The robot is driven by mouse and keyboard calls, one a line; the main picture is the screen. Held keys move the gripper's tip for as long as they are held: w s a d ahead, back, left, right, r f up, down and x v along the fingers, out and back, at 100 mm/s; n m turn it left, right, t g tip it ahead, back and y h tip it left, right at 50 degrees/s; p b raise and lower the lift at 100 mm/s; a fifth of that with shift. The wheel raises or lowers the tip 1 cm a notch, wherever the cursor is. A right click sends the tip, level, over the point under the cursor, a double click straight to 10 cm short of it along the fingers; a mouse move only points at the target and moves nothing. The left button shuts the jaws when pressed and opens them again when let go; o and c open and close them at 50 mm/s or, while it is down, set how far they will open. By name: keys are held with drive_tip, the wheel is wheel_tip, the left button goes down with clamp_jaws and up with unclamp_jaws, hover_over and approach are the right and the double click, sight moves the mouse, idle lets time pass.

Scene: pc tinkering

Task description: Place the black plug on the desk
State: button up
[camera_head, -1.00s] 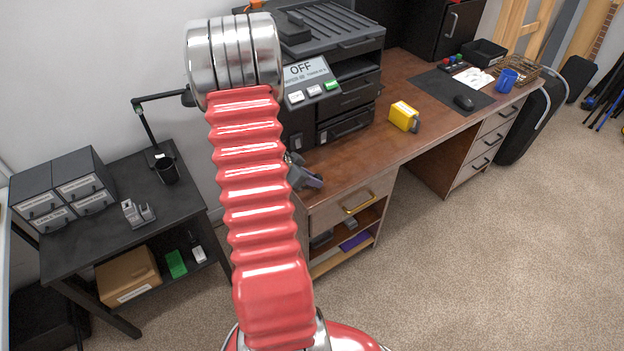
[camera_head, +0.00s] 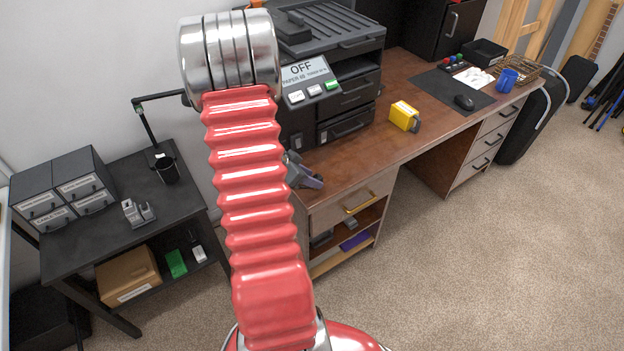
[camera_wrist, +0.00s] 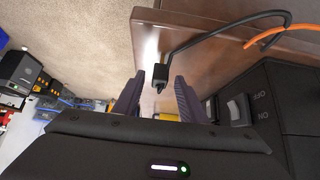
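The black plug (camera_wrist: 160,76) shows in the wrist view with its black cable (camera_wrist: 210,36) curving off to the upper right. It appears between the two fingertips of my gripper (camera_wrist: 159,84), with a visible gap to each finger. My gripper is open. The plug is seen against the brown desk (camera_wrist: 205,15); I cannot tell whether it touches the surface. In the head view my gripper (camera_head: 304,176) is at the left end of the desk (camera_head: 360,153), in front of the printer, partly behind my arm. The plug cannot be made out there.
An orange cable (camera_wrist: 270,36) lies near the black one. A dark unit with an on/off switch (camera_wrist: 238,108) is close to the right finger. The printer (camera_head: 335,75) stands at the desk's left end. A yellow object (camera_head: 404,116) sits to its right, with bare desk between.

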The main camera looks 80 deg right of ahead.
drive_tip(key=v, duration=1)
drive_tip(key=shift+w+r, duration=0.15)
drive_tip(key=shift+w, duration=0.05)
drive_tip(key=shift+a, duration=0.15)
idle(0.3)
drive_tip(key=w+a+r+n+t, duration=0.3)
drive_tip(key=w+a+r+n, duration=0.35)
drive_tip(key=a, duration=0.45)
drive_tip(key=w+a+r+n+t, duration=0.2)
drive_tip(key=w+a+r+n, duration=0.4)
drive_tip(key=a, duration=0.4)
drive_tip(key=a+r+n+t+y, duration=0.3)
drive_tip(key=a+n, duration=0.4)
drive_tip(key=a, duration=0.6)
drive_tip(key=a+r+n+t+y, duration=0.2)
drive_tip(key=a+n, duration=0.4)
drive_tip(key=a, duration=0.7)
drive_tip(key=shift+s+a+r+n+t+y, duration=0.2)
drive_tip(key=shift+r+n+t+y, duration=0.25)
drive_tip(key=shift+r, duration=0.5)
drive_tip(key=shift+c, duration=0.2)
